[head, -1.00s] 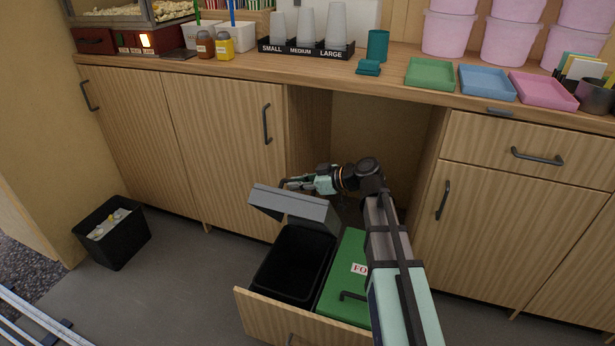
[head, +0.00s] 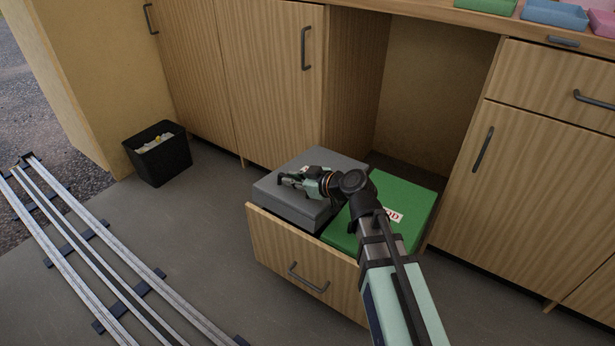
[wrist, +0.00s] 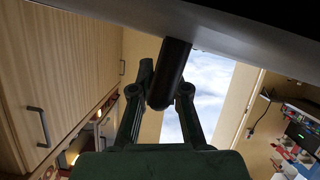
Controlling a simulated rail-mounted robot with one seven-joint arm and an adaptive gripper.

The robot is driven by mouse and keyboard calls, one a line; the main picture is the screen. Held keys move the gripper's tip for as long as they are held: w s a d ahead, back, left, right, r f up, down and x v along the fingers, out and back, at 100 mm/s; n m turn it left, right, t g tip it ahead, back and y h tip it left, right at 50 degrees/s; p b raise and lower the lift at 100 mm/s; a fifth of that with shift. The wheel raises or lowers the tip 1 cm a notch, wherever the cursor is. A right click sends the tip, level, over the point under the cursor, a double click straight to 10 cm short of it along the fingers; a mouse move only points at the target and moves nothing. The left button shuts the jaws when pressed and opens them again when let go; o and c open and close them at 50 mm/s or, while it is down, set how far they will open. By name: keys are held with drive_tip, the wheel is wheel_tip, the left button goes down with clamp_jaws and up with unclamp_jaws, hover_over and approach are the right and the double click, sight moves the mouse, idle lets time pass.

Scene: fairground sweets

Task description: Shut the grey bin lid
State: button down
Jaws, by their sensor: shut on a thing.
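The grey bin lid (head: 287,204) lies flat over its bin in the pulled-out drawer (head: 275,250), and the bin's inside is hidden. My gripper (head: 284,180) is over the lid's top, reaching in from the right. In the wrist view, my gripper (wrist: 166,85) has a dark bar, the lid's handle (wrist: 170,75), between its fingers and is shut on it. The pale underside-like edge of the lid (wrist: 230,30) crosses the top of that view. Whether the lid touches the rim all round is not clear.
A green lid (head: 412,190) with a partly hidden label lies beside the grey one, under my arm. The drawer front has a dark handle (head: 308,280). A black waste bin (head: 160,160) stands on the floor at left. Floor in front of the drawer is clear.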

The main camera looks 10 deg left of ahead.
drive_tip(key=shift+s+a+f, duration=0.1)
drive_tip(key=shift+s+f, duration=0.05)
drive_tip(key=shift+f, duration=0.45)
drive_tip(key=c, duration=1.4)
unclamp_jaws()
drive_tip(key=shift+c, duration=0.2)
drive_tip(key=shift+r, duration=0.1)
wheel_tip(320, 180, up, 10)
drive_tip(key=shift+f, duration=0.1)
